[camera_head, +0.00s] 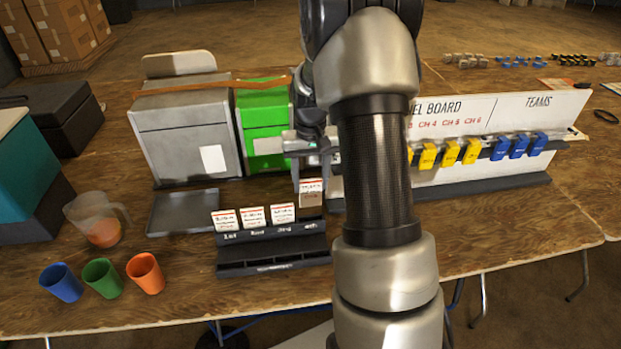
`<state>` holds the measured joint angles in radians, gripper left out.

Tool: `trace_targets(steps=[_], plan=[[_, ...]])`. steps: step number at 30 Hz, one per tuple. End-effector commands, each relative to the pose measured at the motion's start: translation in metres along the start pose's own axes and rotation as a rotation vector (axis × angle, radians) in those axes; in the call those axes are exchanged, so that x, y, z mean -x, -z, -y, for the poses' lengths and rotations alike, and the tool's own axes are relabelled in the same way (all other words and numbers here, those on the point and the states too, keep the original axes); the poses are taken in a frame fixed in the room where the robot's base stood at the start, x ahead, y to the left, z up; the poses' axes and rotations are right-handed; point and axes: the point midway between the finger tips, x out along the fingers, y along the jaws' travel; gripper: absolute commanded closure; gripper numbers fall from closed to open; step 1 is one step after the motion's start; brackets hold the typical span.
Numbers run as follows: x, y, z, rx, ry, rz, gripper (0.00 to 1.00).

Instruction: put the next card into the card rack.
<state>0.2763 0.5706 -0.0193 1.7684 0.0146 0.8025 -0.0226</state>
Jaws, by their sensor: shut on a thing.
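The black card rack (273,268) stands near the table's front, left of my arm. Three white cards with red print stand in a row in its back slots: the left card (224,221), the middle card (253,217) and the right card (283,214). My gripper (311,175) is above the rack's right end, shut on a white card (312,186) with a red stripe. The held card hangs roughly upright over the rightmost labelled place, a little higher than the other cards. Whether its lower edge touches the rack is unclear.
A grey box (185,135) and a green box (262,120) stand behind the rack. A metal tray (183,212), a jug (97,220) and three cups (103,278) are at left. The panel board (480,181) with yellow and blue items is at right, partly behind my arm.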

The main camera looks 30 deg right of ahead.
Motion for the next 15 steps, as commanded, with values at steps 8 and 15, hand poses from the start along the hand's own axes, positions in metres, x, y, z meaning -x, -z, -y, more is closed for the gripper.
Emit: trace_targets(steps=[8, 15], plan=[[-0.019, 0.000, 0.000, 0.000, 0.000, 0.000, 0.74], [-0.034, 0.000, 0.000, 0.000, 0.000, 0.000, 0.74]])
